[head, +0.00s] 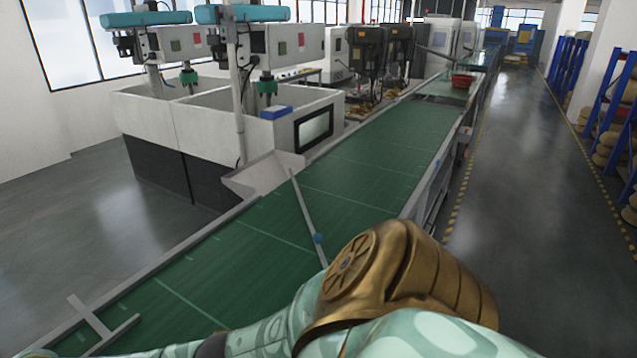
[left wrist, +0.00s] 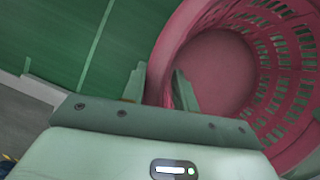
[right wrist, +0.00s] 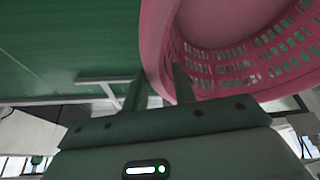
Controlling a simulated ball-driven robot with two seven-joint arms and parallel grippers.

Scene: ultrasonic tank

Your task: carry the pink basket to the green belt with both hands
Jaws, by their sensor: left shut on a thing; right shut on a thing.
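The pink basket (left wrist: 262,62) is round with a slotted wall and shows in both wrist views, not in the head view. In the left wrist view, my left gripper (left wrist: 159,84) is shut on its rim, one finger outside and one inside. In the right wrist view, my right gripper (right wrist: 160,84) is shut on the rim of the basket (right wrist: 240,60) in the same way. The basket's inside looks empty. The green belt (head: 345,168) runs from the lower left to the far right; it also shows beside the basket in the left wrist view (left wrist: 55,40). Whether the basket touches it cannot be told.
A thin grey bar (head: 306,215) slants across the belt, and a metal chute (head: 266,174) meets its left side. White tank machines (head: 225,115) stand left of the belt. A red container (head: 463,79) sits far down it. The aisle (head: 520,170) on the right is clear.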

